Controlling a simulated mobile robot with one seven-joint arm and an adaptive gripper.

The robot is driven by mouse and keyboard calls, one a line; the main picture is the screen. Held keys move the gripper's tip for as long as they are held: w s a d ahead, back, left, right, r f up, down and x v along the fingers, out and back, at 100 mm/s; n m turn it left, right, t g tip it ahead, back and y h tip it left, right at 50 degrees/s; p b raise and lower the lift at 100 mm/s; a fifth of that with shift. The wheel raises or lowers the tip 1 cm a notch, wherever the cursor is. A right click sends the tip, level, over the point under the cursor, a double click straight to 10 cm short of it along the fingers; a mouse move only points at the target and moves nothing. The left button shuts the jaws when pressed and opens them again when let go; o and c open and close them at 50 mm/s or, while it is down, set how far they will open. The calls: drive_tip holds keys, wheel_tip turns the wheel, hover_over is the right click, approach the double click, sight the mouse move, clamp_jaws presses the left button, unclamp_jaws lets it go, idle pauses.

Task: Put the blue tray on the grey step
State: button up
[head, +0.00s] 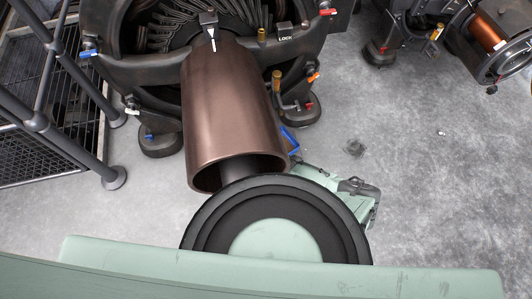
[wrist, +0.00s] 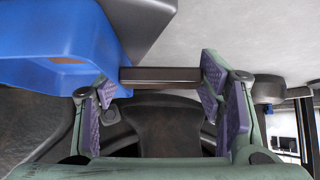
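The blue tray (wrist: 60,45) fills the upper left of the wrist view, with a slot in its near wall. My gripper (wrist: 160,90) has its two purple-padded fingers wide apart. The left finger is close to the tray's lower right edge; I cannot tell whether they touch. A dark bar (wrist: 160,75) shows across the gap between the fingers; I cannot tell whether it lies behind them. In the head view a small blue piece (head: 290,141) shows beside my arm; most of what it belongs to is hidden. I cannot make out the grey step for certain.
A large dark dynamo (head: 125,55) with a brown cylinder (head: 232,115) stands ahead, close to my arm. Black railings (head: 60,90) stand at the left. Another machine with a copper coil (head: 487,32) is at the upper right. The concrete floor (head: 440,180) at the right is mostly clear.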

drive_tip(key=o, duration=0.4)
drive_tip(key=shift+c, duration=0.2)
drive_tip(key=shift+s+d+r+p, duration=0.1)
drive_tip(key=shift+d+r+p, duration=0.05)
drive_tip(key=shift+r+p, duration=0.25)
drive_tip(key=p+v, duration=0.3)
drive_tip(key=v, duration=0.8)
drive_tip(key=shift+s+d+r, duration=0.1)
drive_tip(key=shift+s, duration=0.1)
idle(0.6)
